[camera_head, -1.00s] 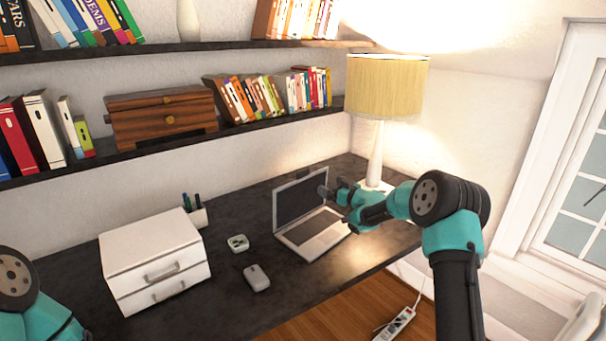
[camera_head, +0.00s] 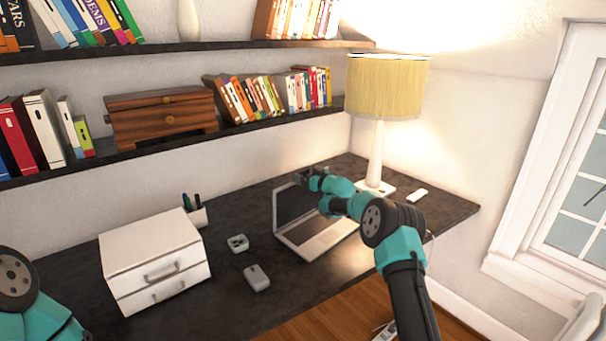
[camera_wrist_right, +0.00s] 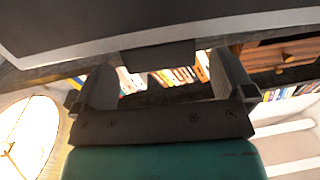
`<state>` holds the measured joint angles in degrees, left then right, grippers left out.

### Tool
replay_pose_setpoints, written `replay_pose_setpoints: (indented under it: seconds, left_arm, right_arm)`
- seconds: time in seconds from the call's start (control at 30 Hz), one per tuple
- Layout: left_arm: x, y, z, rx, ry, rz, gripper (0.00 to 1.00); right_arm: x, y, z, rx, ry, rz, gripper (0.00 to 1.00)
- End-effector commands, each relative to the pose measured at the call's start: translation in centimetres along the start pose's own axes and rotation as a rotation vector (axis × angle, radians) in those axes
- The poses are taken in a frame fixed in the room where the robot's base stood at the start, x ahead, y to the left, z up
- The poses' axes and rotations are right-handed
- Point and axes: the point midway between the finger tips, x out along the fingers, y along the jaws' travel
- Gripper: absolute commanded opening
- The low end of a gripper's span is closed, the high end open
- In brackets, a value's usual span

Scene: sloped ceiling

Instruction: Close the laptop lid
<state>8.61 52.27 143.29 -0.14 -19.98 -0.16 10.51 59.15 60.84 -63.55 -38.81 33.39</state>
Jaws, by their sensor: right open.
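The laptop (camera_head: 318,236) stands open on the dark desk, its silver keyboard base flat and its dark-screened lid (camera_head: 290,203) raised. My right gripper (camera_head: 309,177) is at the lid's upper right part, overlapping its top edge in the head view; I cannot tell whether it touches. In the right wrist view my right gripper (camera_wrist_right: 163,85) has its two fingers spread apart. A dark panel with a grey border (camera_wrist_right: 150,35), apparently the lid, fills the top of that view close to the fingers. My left gripper is out of view; only part of my left arm shows.
A lamp (camera_head: 376,150) stands behind my right arm. Shelves with books (camera_head: 270,95) hang above. The right desk end is mostly clear.

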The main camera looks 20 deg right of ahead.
Motion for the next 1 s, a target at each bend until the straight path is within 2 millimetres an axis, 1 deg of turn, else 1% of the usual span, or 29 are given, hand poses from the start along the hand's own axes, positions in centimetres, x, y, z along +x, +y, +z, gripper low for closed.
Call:
replay_pose_setpoints:
  seconds: [0.1,0.3,0.67,1.0]
  left_arm:
    - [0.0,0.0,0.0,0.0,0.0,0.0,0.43]
    - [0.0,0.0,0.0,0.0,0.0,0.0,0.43]
    - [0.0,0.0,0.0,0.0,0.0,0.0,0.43]
    - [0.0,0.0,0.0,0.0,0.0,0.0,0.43]
  right_arm:
    - [1.1,0.0,0.0,-0.002,0.001,-0.001,1.0]
    - [2.1,0.0,0.0,-0.001,0.0,0.0,1.0]
    - [2.3,0.0,0.0,0.0,0.0,0.0,1.0]
    - [2.3,0.0,0.0,0.0,0.0,0.001,0.67]
